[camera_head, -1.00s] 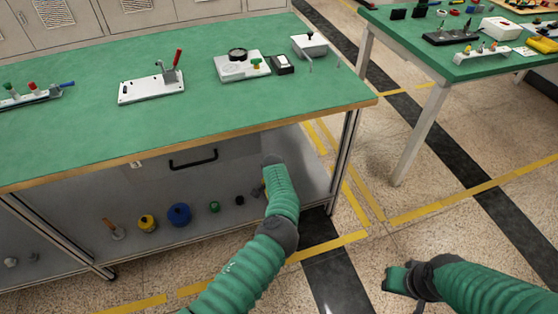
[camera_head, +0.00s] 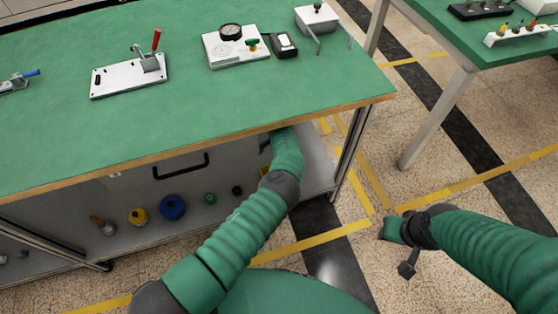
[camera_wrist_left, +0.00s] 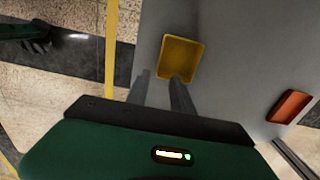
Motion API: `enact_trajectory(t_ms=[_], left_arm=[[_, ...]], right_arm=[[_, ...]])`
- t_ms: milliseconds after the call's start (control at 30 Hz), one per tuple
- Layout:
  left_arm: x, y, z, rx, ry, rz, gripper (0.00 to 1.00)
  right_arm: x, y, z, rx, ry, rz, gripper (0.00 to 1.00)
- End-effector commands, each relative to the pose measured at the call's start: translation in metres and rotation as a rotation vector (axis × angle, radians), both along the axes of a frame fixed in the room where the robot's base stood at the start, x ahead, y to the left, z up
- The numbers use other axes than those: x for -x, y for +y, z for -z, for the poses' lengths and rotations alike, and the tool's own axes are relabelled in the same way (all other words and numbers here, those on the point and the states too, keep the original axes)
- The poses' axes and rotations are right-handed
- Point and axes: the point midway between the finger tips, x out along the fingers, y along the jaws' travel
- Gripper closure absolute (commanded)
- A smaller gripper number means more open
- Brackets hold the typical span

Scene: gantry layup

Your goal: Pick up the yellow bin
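The yellow bin (camera_wrist_left: 180,58) shows in the left wrist view as a small open square tray on a grey surface. My left gripper (camera_wrist_left: 160,84) is open, its two grey fingers apart and pointing toward the bin's near edge. The right finger overlaps the bin's lower edge in the picture; I cannot tell whether it touches. Nothing shows between the fingers. In the head view, my left arm reaches under the front edge of the bench, and its gripper is mostly hidden there. My right gripper (camera_head: 402,245) hangs over the floor at the right; its finger gap is unclear.
The green bench top (camera_head: 190,115) overhangs the grey lower shelf (camera_head: 318,168). A yellow round part (camera_head: 138,217) and a blue one (camera_head: 172,207) stand on the shelf. A table leg (camera_head: 350,150) is right of my left arm. An orange-red block (camera_wrist_left: 290,106) lies right of the bin.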

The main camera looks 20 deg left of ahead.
Motion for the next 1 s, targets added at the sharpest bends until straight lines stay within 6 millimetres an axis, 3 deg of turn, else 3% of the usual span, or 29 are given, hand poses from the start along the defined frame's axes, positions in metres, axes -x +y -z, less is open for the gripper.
enact_trajectory(t_ms=[167,800,1000], left_arm=[[0.0,0.002,0.019,0.001,0.001,-0.001,0.72],[0.0,0.002,0.146,0.001,0.001,-0.001,0.72],[0.0,0.002,0.167,0.001,0.001,0.0,0.72]], right_arm=[[0.0,0.0,0.014,0.0,0.0,0.0,0.64],[0.0,0.0,0.102,0.0,0.0,0.0,0.64],[0.0,0.0,0.116,0.0,0.0,0.0,0.64]])
